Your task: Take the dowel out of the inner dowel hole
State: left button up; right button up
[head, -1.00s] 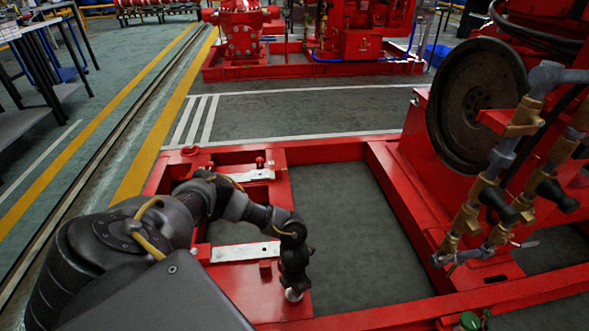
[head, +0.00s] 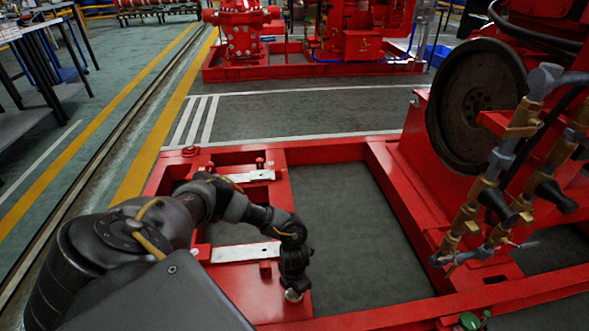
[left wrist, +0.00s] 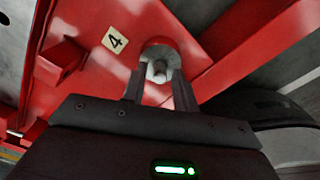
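The dowel (left wrist: 158,72) is a small pale metal pin, seen nearly end-on in the left wrist view. It stands against a round grey seat (left wrist: 160,50) on the red base frame, beside a plate marked 4 (left wrist: 114,40). My left gripper (left wrist: 160,76) points at it, with one dark finger on each side of the dowel. The fingers look apart, and I see no clear contact. In the head view my left gripper (head: 292,283) is over the near right part of the red frame and hides most of the dowel. My right gripper is not in view.
Two pale metal strips (head: 245,252) lie on the red frame (head: 240,290). A small red block (left wrist: 60,58) rises left of the gripper. The flywheel (head: 475,105) and brass-fitted pipes (head: 500,190) stand to the right. The frame's middle bay is open floor.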

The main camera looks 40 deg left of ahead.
pick_arm(q)
jog(key=shift+c, duration=0.4)
grip_shut()
jog(key=shift+r+p, duration=1.55)
jog(key=shift+r, duration=0.1)
jog(key=shift+r+p, duration=2.15)
jog(key=shift+r, duration=0.2)
